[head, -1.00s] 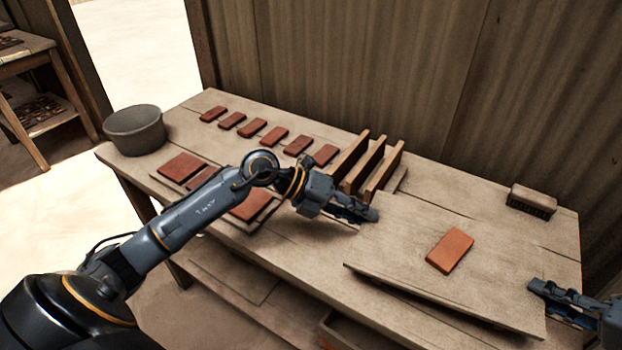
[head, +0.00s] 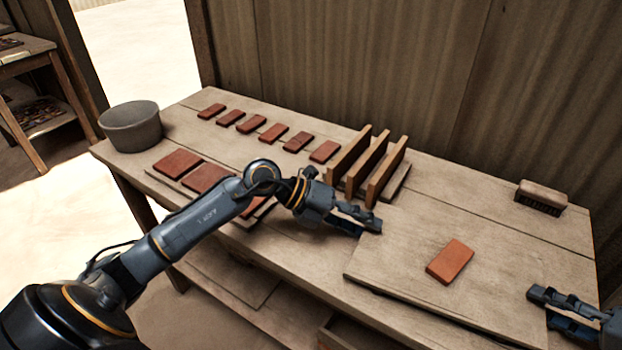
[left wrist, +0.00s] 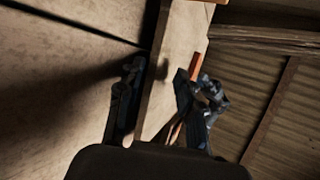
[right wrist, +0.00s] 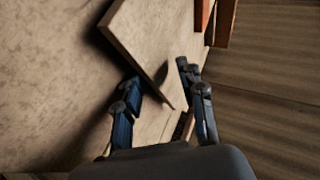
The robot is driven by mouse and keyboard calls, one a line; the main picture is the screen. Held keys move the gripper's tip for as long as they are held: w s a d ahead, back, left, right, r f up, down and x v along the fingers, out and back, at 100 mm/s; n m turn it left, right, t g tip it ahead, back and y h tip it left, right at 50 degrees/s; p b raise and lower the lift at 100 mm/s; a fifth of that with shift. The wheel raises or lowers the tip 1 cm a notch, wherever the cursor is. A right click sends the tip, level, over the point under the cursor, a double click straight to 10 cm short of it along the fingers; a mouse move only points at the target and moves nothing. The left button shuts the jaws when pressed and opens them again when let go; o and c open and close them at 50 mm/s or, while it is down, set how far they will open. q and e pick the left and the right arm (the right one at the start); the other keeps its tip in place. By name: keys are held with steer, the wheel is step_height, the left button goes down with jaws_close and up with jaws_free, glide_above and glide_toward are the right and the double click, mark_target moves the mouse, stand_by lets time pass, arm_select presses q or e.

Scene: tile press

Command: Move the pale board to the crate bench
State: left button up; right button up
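The pale board (head: 400,245) is a wide, thin, light-brown slab on the right part of the table, carrying one red tile (head: 450,262). My left gripper (head: 370,223) is at its left edge. In the left wrist view, the edge of the board (left wrist: 152,85) shows between the parted fingers (left wrist: 158,85). My right gripper (head: 549,307) is at its right edge, fingers apart. In the right wrist view, a corner of the board (right wrist: 150,40) points between the fingers (right wrist: 157,76). I cannot tell whether any finger touches the board.
A wooden rack (head: 366,170) with upright slats stands just behind the board. Several red tiles (head: 250,123) lie along the back. More tiles (head: 178,163) lie on a board at left. A grey tub (head: 131,127) is far left, a brush (head: 541,196) back right.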

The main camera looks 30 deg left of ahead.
arm_select(q)
steer(key=shift+a+r, duration=0.1)
steer(key=shift+a, duration=0.1)
arm_select(e)
steer(key=shift+d+r, duration=0.1)
arm_select(q)
steer(key=shift+s+a+r, duration=0.1)
steer(key=shift+a+r, duration=0.05)
steer(key=shift+a, duration=0.15)
arm_select(e)
steer(key=shift+d, duration=0.2)
steer(key=v, duration=1)
steer(key=shift+s+d, duration=0.15)
arm_select(q)
steer(key=v, duration=1.1)
arm_select(e)
steer(key=shift+s+d+r, duration=0.2)
steer(key=shift+d+r, duration=0.2)
steer(key=shift+r, duration=0.1)
arm_select(q)
steer(key=shift+s+r, duration=0.1)
